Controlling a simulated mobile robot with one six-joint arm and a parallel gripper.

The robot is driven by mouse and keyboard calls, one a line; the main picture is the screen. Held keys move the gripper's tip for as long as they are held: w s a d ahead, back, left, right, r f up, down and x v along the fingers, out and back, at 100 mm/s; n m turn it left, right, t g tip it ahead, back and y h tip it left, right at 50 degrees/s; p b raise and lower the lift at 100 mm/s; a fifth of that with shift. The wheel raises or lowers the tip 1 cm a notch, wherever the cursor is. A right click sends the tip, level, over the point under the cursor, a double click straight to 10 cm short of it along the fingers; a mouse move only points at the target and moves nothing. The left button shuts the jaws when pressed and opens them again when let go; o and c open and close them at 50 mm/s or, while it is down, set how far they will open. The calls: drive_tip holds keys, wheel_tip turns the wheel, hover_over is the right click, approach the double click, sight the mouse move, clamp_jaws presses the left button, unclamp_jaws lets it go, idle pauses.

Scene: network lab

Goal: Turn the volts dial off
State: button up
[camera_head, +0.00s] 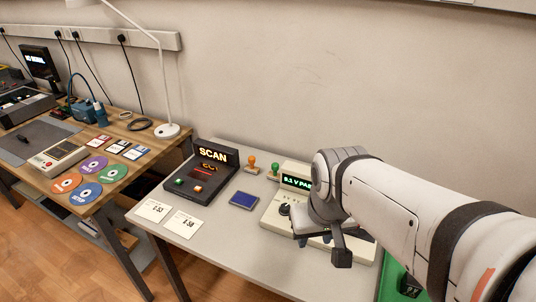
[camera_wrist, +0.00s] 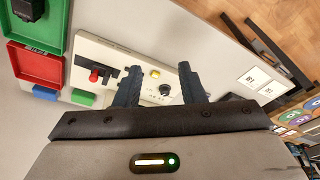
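A cream instrument (camera_head: 271,214) with a lit green display reading about "5.1 V PAS" sits on the grey table, partly hidden behind my arm. Its black round dial (camera_head: 285,209) is at the left of the panel. In the wrist view the dial (camera_wrist: 165,90) has a pale pointer mark; its surrounding labels are too small to read. My gripper (camera_wrist: 159,78) is open and empty. In the wrist view its fingers appear either side of the dial, which is closer to the right finger. In the head view my gripper (camera_head: 322,249) is over the panel, right of the dial.
Green and red trays (camera_wrist: 38,65) lie on the panel's other side.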

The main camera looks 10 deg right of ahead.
drive_tip(key=shift+o, duration=1.4)
drive_tip(key=shift+w, duration=0.3)
drive_tip(key=w+f+m, duration=0.1)
drive_tip(key=w+m, duration=0.2)
drive_tip(key=w, duration=0.1)
drive_tip(key=w+m+g+y, duration=0.1)
drive_tip(key=w+m, duration=0.2)
drive_tip(key=w, duration=0.1)
drive_tip(key=w+f+m+y, duration=0.1)
drive_tip(key=w+m, duration=0.2)
drive_tip(key=w, duration=0.2)
drive_tip(key=shift+w+d+f+m+g+p, duration=0.1)
drive_tip(key=shift+d+f+m+g+p, duration=0.2)
drive_tip(key=shift+m, duration=0.1)
drive_tip(key=m+y, duration=0.2)
drive_tip(key=m, duration=0.8)
approach(286, 205)
drive_tip(key=x, duration=0.8)
drive_tip(key=shift+f, duration=0.25)
drive_tip(key=shift+c, duration=0.2)
drive_tip(key=shift+r, duration=0.1)
drive_tip(key=c, duration=0.9)
